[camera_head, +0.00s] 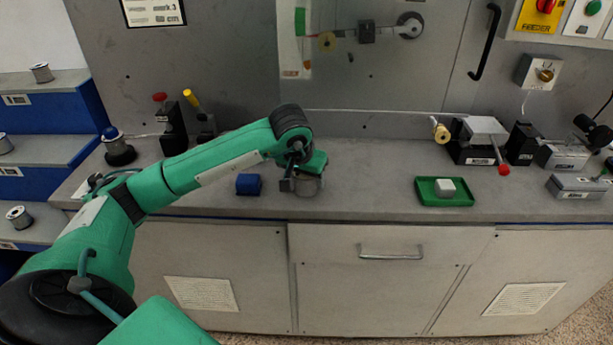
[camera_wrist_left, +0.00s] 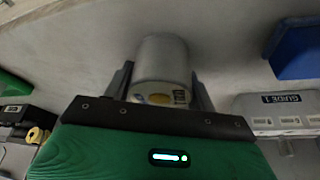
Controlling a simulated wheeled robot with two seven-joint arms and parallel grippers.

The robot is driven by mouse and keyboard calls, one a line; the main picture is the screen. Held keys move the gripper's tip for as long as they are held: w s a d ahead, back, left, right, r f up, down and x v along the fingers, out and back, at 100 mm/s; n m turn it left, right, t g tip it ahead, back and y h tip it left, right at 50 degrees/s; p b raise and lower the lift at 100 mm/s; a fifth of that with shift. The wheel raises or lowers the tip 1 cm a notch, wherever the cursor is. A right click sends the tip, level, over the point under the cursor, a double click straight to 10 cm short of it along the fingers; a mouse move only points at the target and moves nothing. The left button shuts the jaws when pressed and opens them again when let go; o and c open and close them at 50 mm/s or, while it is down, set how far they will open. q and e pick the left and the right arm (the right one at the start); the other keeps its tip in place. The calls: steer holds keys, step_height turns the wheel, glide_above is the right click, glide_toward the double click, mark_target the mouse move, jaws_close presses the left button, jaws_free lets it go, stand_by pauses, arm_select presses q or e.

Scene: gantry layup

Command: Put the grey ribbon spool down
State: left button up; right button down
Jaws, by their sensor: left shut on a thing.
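The grey ribbon spool (camera_head: 309,187) is at my left gripper, over the front part of the grey bench, to the right of a blue block. In the left wrist view the spool (camera_wrist_left: 163,62) is a grey cylinder between the two dark fingers, with a yellowish patch and a small label on its near end. My left gripper (camera_head: 300,184) is shut on it. I cannot tell whether the spool touches the bench top or hangs just above it. My right gripper is not in view.
The blue block (camera_head: 249,184) stands close on the left. A green tray (camera_head: 427,199) with a white block (camera_head: 445,187) lies to the right. Bench top (camera_head: 365,177) between spool and tray is clear. Blue steps (camera_head: 60,107) with several spools stand far left.

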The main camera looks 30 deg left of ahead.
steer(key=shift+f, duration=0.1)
arm_select(q)
steer(key=o, duration=1.3)
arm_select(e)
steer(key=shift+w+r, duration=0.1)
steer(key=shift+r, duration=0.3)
arm_select(q)
steer(key=shift+s+r, duration=0.1)
steer(key=shift+r, duration=0.35)
steer(key=v, duration=1.1)
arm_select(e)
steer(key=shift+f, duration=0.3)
arm_select(q)
steer(key=shift+s+r, duration=0.1)
steer(key=shift+s, duration=0.05)
